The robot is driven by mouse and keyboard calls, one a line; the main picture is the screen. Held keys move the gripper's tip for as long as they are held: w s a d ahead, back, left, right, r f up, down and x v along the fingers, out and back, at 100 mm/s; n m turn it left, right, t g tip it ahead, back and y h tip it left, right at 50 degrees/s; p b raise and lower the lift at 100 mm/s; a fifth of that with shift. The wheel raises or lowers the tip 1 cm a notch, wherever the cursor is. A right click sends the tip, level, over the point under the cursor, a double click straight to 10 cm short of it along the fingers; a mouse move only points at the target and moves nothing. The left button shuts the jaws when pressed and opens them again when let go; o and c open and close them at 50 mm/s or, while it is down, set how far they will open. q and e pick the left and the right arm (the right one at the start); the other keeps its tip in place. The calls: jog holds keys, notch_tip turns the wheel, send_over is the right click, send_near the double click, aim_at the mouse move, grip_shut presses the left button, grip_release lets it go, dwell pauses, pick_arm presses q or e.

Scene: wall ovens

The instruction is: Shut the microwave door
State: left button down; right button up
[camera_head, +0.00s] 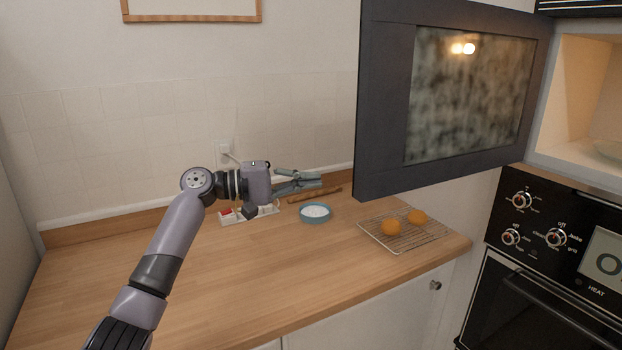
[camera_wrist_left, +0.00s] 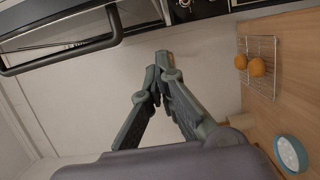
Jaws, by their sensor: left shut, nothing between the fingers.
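The microwave door (camera_head: 383,103), dark grey with a speckled glass window, stands wide open at the upper right in the head view. It swings out over the counter from the right side. My right gripper is not in view.
A wooden counter (camera_head: 220,285) holds a blue bowl of white powder (camera_head: 316,212), a rolling pin (camera_head: 314,194), and a wire rack (camera_head: 418,241) with two orange round items (camera_head: 390,227). A black oven (camera_head: 540,260) stands below the microwave. The front left counter is clear.

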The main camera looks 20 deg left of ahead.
pick_arm(q)
jog(key=w+d+p, duration=0.2)
jog(key=d+p, duration=0.2)
jog(key=d, duration=0.5)
jog(key=shift+s+p, duration=0.1)
jog(key=shift+p, duration=0.2)
